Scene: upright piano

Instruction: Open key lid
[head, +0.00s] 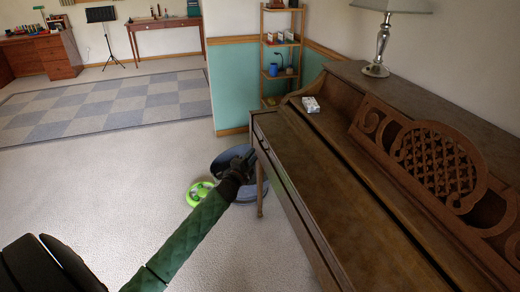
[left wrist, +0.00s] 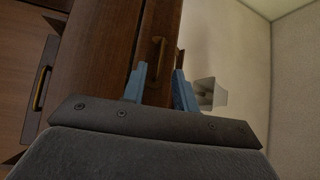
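The upright piano (head: 340,165) stands on the right in the head view. Its long brown key lid (head: 320,180) lies shut, with no keys showing. My right gripper is not in view.
A second handle (left wrist: 41,88) shows at the left in the left wrist view. Open carpet lies left.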

